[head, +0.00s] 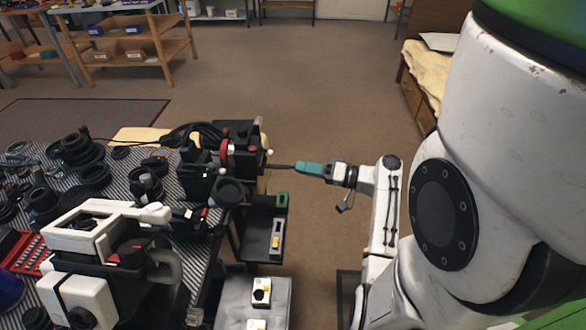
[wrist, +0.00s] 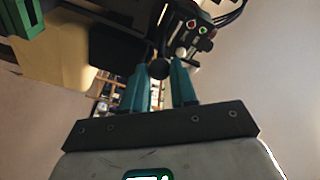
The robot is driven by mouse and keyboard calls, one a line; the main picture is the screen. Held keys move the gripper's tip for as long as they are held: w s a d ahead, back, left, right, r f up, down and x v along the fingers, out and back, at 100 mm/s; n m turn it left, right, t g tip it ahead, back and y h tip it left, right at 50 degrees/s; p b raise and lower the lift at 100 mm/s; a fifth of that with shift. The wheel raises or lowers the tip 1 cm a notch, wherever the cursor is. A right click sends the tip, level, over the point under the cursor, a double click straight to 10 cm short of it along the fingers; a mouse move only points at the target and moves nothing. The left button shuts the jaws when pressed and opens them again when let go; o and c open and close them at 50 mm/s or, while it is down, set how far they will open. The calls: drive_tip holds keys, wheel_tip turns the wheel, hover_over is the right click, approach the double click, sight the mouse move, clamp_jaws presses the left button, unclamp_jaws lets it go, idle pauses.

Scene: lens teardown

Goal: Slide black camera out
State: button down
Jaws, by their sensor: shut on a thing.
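A black camera-like unit (head: 240,140) with a red ring stands at the far right edge of the striped table in the head view. A thin dark rod (head: 280,166) runs from its right side to my gripper (head: 297,168). In the wrist view, the teal fingers of my gripper (wrist: 159,80) close around a dark round knob (wrist: 158,69), which seems to be the rod's end. My gripper is to the right of the unit, beyond the table edge.
Black rings (head: 80,150) and other parts crowd the striped table. A black tray (head: 255,240) sits below, right of the table. Floor (head: 320,110) behind my gripper is clear.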

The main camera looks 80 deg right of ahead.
drive_tip(key=shift+s, duration=0.3)
drive_tip(key=c, duration=1.2)
unclamp_jaws()
drive_tip(key=o, duration=0.3)
drive_tip(key=s, duration=0.7)
drive_tip(key=s+a, duration=0.1)
drive_tip(key=s, duration=0.2)
drive_tip(key=shift+s+a, duration=0.1)
drive_tip(key=shift+s, duration=0.25)
